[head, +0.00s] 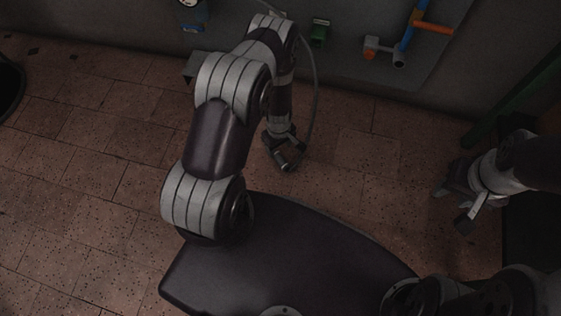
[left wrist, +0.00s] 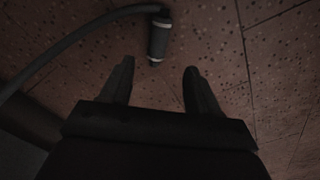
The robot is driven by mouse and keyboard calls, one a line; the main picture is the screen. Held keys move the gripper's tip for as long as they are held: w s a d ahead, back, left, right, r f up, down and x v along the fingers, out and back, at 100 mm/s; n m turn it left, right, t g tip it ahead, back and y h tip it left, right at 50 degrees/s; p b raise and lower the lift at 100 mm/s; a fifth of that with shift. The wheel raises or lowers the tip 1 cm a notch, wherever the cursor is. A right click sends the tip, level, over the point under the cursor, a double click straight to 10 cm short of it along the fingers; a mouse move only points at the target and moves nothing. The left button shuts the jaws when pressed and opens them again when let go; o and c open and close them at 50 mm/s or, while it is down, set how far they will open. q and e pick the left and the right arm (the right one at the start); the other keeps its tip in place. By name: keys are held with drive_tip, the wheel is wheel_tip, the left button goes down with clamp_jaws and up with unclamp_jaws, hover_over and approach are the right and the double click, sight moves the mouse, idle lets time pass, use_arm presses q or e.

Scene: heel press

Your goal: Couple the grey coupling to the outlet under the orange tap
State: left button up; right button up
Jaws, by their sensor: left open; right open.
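The grey coupling (left wrist: 158,38) hangs at the end of a dark hose in the left wrist view, with pale bands at its ends. It lies just beyond the fingertips of my left gripper (left wrist: 158,78), which is open and empty. In the head view my left gripper (head: 286,160) is low at centre, and the coupling is hard to tell apart from it. The orange tap (head: 432,28) sits on a blue pipe (head: 408,30) at the upper right, with a grey outlet (head: 398,60) at its lower end. My right gripper (head: 456,207) is open and empty at the right.
The hose (head: 315,85) arcs down from the back wall beside my left arm. A green fitting (head: 320,32) and a smaller orange fitting (head: 372,46) are on the grey panel. A dark green bar (head: 510,105) slants at the right.

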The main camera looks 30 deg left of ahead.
use_arm(q)
drive_tip(key=b, duration=0.2)
hover_over(280, 158)
wheel_tip(280, 158, down, 4)
drive_tip(key=shift+s+a+f, duration=0.1)
use_arm(e)
wheel_tip(280, 158, down, 3)
drive_tip(key=shift+r, duration=0.1)
use_arm(q)
drive_tip(key=f+b, duration=0.4)
drive_tip(key=f, duration=0.1)
drive_tip(key=shift+d+f+b, duration=0.1)
drive_tip(key=shift+d+b, duration=0.15)
drive_tip(key=shift+b, duration=0.1)
use_arm(e)
wheel_tip(280, 158, down, 5)
drive_tip(key=shift+r, duration=0.1)
use_arm(q)
drive_tip(key=c, duration=1.1)
